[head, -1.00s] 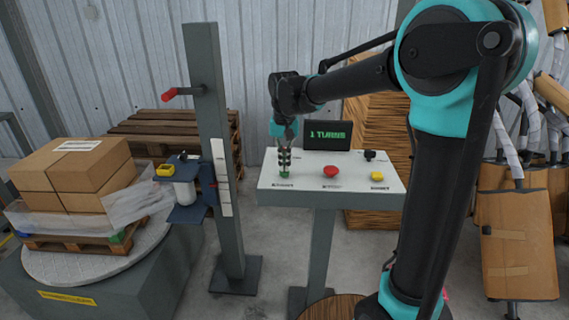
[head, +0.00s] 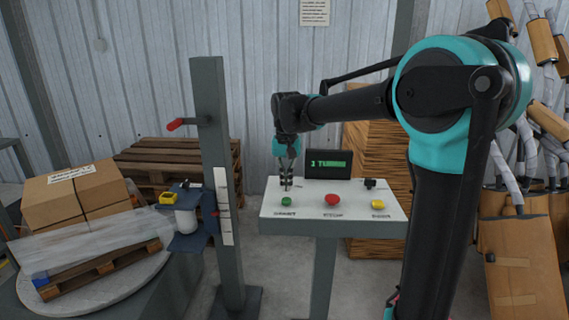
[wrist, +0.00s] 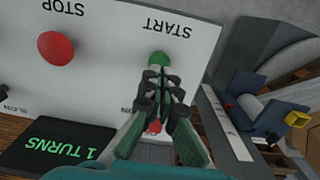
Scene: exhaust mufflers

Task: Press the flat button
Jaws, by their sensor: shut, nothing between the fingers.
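The control panel (head: 330,224) has a white top with several controls. The round green START button (head: 286,202) is at its left end and looks low and flat; it also shows in the wrist view (wrist: 158,58). The domed red STOP button (head: 332,200) is in the middle, also in the wrist view (wrist: 56,48). A yellow button (head: 377,203) is at the right. My gripper (head: 286,187) is shut and empty, pointing down just behind the green button.
A display (head: 329,163) with green turns text stands behind the panel. A grey post (head: 222,170) with a red handle (head: 185,123) and a film carriage (head: 186,215) stands left. Beyond it, boxes (head: 68,200) on a pallet sit on a round turntable (head: 110,295).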

